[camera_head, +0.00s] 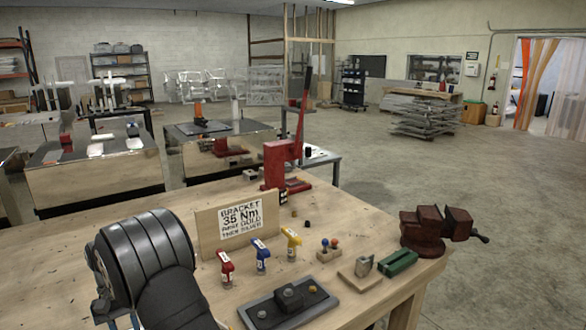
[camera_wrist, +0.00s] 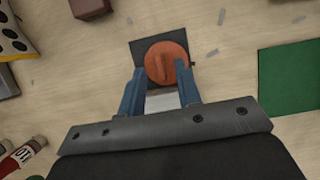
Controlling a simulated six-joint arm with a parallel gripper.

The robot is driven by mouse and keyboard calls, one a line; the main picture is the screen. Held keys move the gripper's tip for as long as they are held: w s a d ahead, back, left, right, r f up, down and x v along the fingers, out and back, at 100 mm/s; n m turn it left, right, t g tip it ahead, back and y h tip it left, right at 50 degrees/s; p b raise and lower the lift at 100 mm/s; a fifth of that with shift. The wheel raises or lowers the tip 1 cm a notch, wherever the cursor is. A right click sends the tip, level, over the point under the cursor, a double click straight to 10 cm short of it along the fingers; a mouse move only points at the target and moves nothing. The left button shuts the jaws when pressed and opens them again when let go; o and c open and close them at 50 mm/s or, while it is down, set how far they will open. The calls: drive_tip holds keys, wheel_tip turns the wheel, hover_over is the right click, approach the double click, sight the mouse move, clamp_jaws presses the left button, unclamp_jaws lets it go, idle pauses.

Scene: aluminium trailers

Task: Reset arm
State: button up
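My gripper (camera_wrist: 162,72) shows in the wrist view with its two blue fingers apart. A round orange-red piece (camera_wrist: 166,60) with a raised bar shows at and beyond the fingertips. The right finger overlaps its edge, so it appears to lie below the fingers; contact cannot be told. A dark square plate (camera_wrist: 140,46) lies under the round piece, and a pale patch shows between the fingers. In the head view, my dark arm fills the lower left and the fingers do not show.
The workbench (camera_head: 120,212) holds a bracket sign (camera_head: 240,222), red, blue and yellow drivers (camera_head: 261,256), a black fixture plate (camera_head: 318,304), a red press (camera_head: 274,165), a green block (camera_head: 398,262) and a dark red vise (camera_head: 422,230). A green sheet (camera_wrist: 290,78) lies right in the wrist view.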

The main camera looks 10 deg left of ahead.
drive_tip(key=shift+s+d+f, duration=0.15)
drive_tip(key=shift+d+f, duration=0.05)
drive_tip(key=shift+f, duration=0.45)
drive_tip(key=shift+r, duration=0.1)
drive_tip(key=v, duration=1.7)
drive_tip(key=x, duration=1.7)
drive_tip(key=m, duration=0.2)
drive_tip(key=m+y, duration=0.1)
drive_tip(key=m, duration=0.1)
drive_tip(key=shift+d+g+y, duration=0.15)
drive_tip(key=shift+g+y, duration=0.15)
drive_tip(key=shift+g, duration=0.1)
drive_tip(key=m, duration=0.2)
drive_tip(key=m+y, duration=0.1)
drive_tip(key=m, duration=0.1)
drive_tip(key=shift+d+m+g+y, duration=0.1)
drive_tip(key=shift+m+g+y, duration=0.2)
drive_tip(key=m, duration=0.2)
drive_tip(key=m+y, duration=0.1)
drive_tip(key=m, duration=0.1)
drive_tip(key=shift+d+y, duration=0.1)
drive_tip(key=shift+y, duration=0.2)
drive_tip(key=m+y, duration=0.1)
drive_tip(key=m, duration=0.2)
drive_tip(key=shift+m+t, duration=0.4)
